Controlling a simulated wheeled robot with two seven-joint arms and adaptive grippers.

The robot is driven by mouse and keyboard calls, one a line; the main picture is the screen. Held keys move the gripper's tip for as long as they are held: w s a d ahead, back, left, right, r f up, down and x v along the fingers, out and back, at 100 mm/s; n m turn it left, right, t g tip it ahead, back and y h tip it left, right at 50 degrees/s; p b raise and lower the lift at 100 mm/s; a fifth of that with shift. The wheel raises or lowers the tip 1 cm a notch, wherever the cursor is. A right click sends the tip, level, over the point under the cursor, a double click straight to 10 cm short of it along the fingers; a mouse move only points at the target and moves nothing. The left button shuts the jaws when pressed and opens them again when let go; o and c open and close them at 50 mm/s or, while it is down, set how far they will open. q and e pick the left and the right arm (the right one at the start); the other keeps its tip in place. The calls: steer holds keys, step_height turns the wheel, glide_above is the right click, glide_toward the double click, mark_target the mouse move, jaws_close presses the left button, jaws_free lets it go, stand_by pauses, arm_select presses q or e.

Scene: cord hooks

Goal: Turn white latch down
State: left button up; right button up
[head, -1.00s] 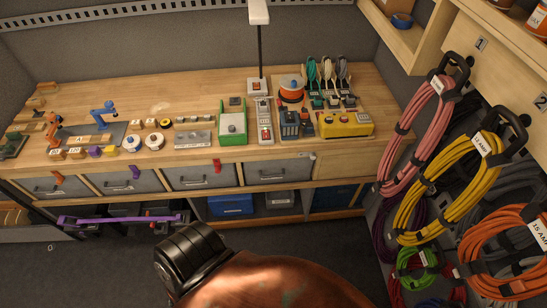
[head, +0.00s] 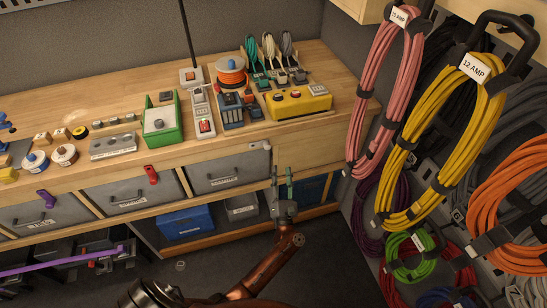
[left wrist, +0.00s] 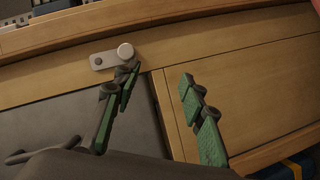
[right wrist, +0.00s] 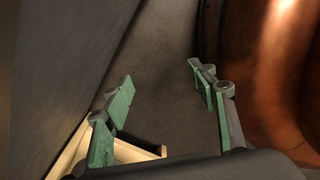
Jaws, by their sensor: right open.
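The white latch (head: 260,146) is on the wooden rail above the rightmost grey drawer (head: 228,170). In the left wrist view the latch (left wrist: 103,60) lies nearly level along the rail, with a round knob at its right end. My left gripper (head: 282,174) is open and empty, below and to the right of the latch. In the left wrist view its fingers (left wrist: 160,78) are apart, and the left fingertip overlaps the area just under the knob; contact cannot be told. My right gripper (right wrist: 160,78) is open and empty in the right wrist view.
A red latch (head: 151,174) and a purple latch (head: 47,198) hang on drawers to the left. The workbench (head: 100,98) holds tools and a yellow box (head: 298,103). Coiled cords, including a yellow one (head: 436,140), hang on the right wall.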

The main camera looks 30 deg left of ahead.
mark_target(268, 148)
arm_select(q)
steer(key=w+a+r+n+g+y+b, duration=0.1)
steer(key=a+r+n, duration=0.1)
steer(key=a+n, duration=0.1)
steer(key=w+a+r+n+g+y+b, duration=0.1)
steer(key=a+r+n+g+y, duration=0.1)
steer(key=n, duration=0.2)
steer(key=w+a+r+n+g+y+b, duration=0.1)
steer(key=a+r+n+g+y, duration=0.1)
steer(key=a+n, duration=0.1)
steer(key=shift+w+a+n, duration=0.3)
steer(key=shift+n, duration=0.5)
arm_select(e)
steer(key=f, duration=0.2)
steer(key=s+f, duration=0.1)
steer(key=f, duration=0.1)
steer(key=shift+a, duration=0.2)
steer(key=shift+s, duration=0.1)
arm_select(q)
steer(key=shift+f, duration=0.1)
jaws_close()
